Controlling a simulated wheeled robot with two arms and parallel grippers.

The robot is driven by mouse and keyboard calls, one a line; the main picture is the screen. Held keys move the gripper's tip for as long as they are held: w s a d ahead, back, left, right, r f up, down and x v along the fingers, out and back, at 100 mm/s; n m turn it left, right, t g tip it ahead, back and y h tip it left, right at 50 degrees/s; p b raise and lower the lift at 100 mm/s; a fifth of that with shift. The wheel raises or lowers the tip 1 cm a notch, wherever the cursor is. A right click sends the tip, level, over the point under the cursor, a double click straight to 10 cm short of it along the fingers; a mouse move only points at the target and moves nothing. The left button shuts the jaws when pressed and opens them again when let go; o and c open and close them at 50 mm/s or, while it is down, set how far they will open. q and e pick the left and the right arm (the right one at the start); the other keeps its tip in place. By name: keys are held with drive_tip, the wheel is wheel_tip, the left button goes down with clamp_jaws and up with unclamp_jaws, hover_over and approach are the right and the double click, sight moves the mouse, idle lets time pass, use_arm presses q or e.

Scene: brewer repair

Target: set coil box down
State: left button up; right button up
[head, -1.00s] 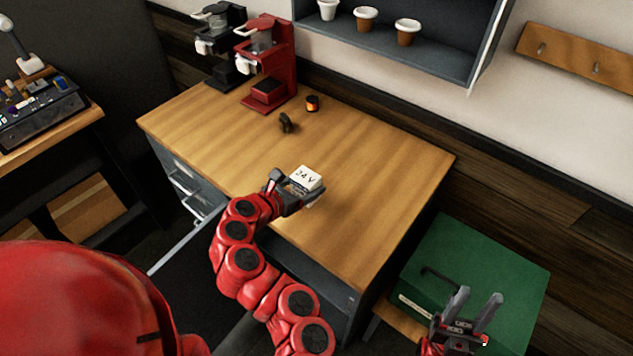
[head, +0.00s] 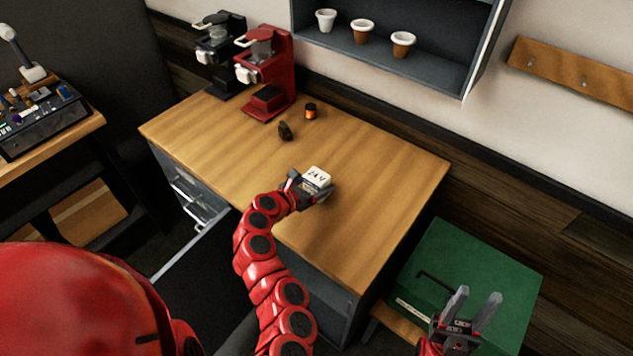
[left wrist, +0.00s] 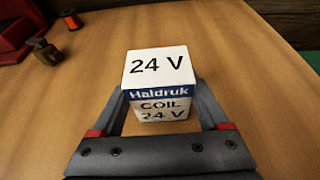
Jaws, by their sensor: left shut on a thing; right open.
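The coil box (head: 317,176) is a small white box with a blue band, marked "24 V". In the left wrist view the coil box (left wrist: 158,70) also reads "Haldruk COIL 24 V" and sits upright between the fingers. My left gripper (head: 307,187) is shut on it, over the wooden counter (head: 370,165) toward its front middle. Whether the box's underside touches the counter I cannot tell. My right gripper (head: 474,307) is open and empty, at the lower right over the green case.
A red brewer (head: 266,75) and a black brewer (head: 222,50) stand at the counter's back left. A dark small part (head: 285,131) and an orange-and-black part (head: 310,112) lie near them. The green case (head: 500,265) is at right. The counter's right side is clear.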

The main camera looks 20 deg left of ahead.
use_arm(q)
drive_tip(key=o, duration=1.5)
drive_tip(key=shift+f, duration=0.1)
